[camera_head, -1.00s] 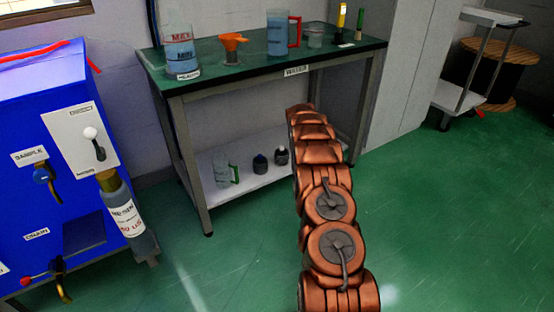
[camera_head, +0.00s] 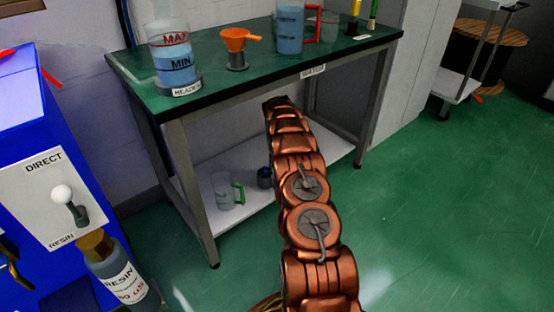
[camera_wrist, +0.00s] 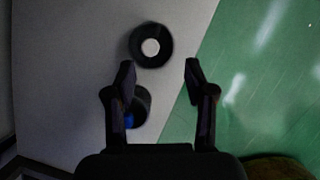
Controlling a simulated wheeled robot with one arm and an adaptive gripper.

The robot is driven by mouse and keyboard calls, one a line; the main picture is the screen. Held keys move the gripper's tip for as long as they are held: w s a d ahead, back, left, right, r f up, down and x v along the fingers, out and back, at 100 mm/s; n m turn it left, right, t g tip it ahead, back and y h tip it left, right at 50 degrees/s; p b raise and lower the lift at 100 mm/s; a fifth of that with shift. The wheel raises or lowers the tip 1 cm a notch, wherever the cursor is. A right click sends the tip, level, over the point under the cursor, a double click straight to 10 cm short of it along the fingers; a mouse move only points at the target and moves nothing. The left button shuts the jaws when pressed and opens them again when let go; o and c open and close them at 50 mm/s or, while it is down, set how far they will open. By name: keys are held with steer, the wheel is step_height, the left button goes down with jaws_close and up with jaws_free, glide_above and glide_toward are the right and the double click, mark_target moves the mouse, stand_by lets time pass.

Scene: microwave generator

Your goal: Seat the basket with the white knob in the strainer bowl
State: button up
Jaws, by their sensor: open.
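In the wrist view, the basket with the white knob (camera_wrist: 151,60) is a dark round piece with a white centre, on the grey lower shelf. My gripper (camera_wrist: 160,75) is open and empty, its fingers apart just below the white knob in that picture. A second dark basket with a blue knob (camera_wrist: 129,121) is partly hidden by the left finger; it also shows in the head view (camera_head: 264,178). In the head view my arm hides the white-knob basket and my gripper. I cannot identify the strainer bowl with certainty.
The green bench top (camera_head: 215,75) holds a marked bottle (camera_head: 172,55), an orange funnel (camera_head: 236,40) on a dark base and a jug (camera_head: 290,30). A clear beaker (camera_head: 224,192) stands on the shelf (camera_head: 190,180). A blue cabinet (camera_head: 20,110) is at left.

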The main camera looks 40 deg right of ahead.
steer(key=shift+w+f, duration=0.1)
steer(key=shift+w, duration=0.25)
steer(key=shift+w+d+f+b, duration=0.1)
steer(key=shift+w+f+b, duration=0.2)
steer(key=shift+f, duration=0.15)
steer(key=shift+a+b+x, duration=0.15)
steer(key=shift+b+x, duration=0.5)
steer(key=shift+x, duration=0.4)
steer(key=shift+a+b+x, duration=0.1)
steer(key=shift+b+x, duration=0.5)
steer(key=shift+x, duration=0.45)
steer(key=shift+b+x, duration=0.6)
steer(key=shift+x, duration=0.65)
jaws_close()
